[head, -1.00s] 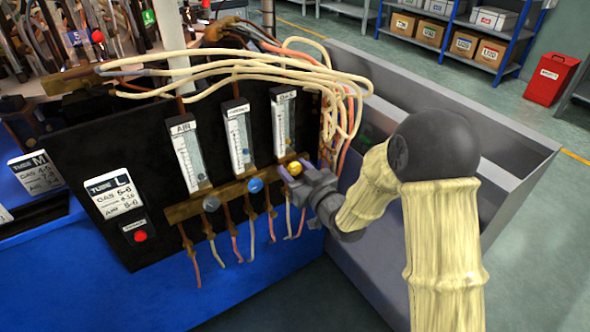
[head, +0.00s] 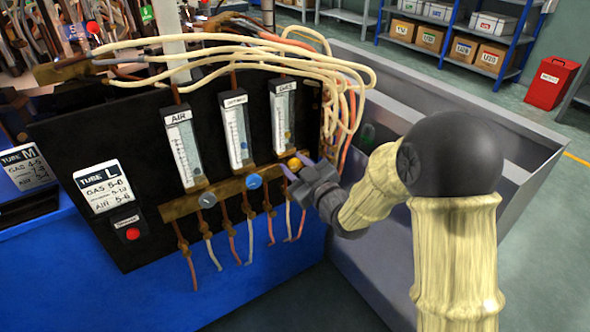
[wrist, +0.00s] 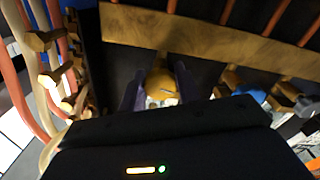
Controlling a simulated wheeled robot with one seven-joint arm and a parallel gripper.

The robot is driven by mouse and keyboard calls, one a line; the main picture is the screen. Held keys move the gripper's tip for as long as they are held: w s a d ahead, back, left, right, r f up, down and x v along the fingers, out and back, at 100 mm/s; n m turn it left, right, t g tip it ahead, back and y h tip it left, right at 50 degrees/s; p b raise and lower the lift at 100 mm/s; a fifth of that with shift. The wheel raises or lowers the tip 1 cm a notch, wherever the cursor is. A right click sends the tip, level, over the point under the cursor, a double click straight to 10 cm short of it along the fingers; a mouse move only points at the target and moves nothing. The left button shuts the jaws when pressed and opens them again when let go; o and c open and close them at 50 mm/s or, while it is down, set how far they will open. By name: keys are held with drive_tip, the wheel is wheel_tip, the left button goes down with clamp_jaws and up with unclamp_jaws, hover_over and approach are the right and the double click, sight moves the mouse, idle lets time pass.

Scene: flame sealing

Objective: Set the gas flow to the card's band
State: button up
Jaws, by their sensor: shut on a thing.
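The black panel (head: 80,155) carries flowmeters; the gas flowmeter (head: 283,115) is the rightmost. The yellow gas knob (head: 295,163) sits on the brass bar below it. In the wrist view the yellow knob (wrist: 160,84) lies between my two fingers. My gripper (head: 292,167) is shut on this knob.
The air flowmeter (head: 183,148) has a grey knob (head: 207,200); the middle flowmeter (head: 236,130) has a blue knob (head: 254,181). Cream and orange hoses (head: 340,120) hang close right of the gas flowmeter. A red button (head: 133,234) is at lower left. A grey bin (head: 470,115) stands at right.

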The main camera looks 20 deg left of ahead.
drive_tip(key=o, duration=1)
drive_tip(key=shift+c, duration=0.2)
drive_tip(key=b+v, duration=0.2)
drive_tip(key=v, duration=1)
drive_tip(key=shift+f, duration=0.2)
drive_tip(key=shift+d+b, duration=0.2)
drive_tip(key=shift+b, duration=0.35)
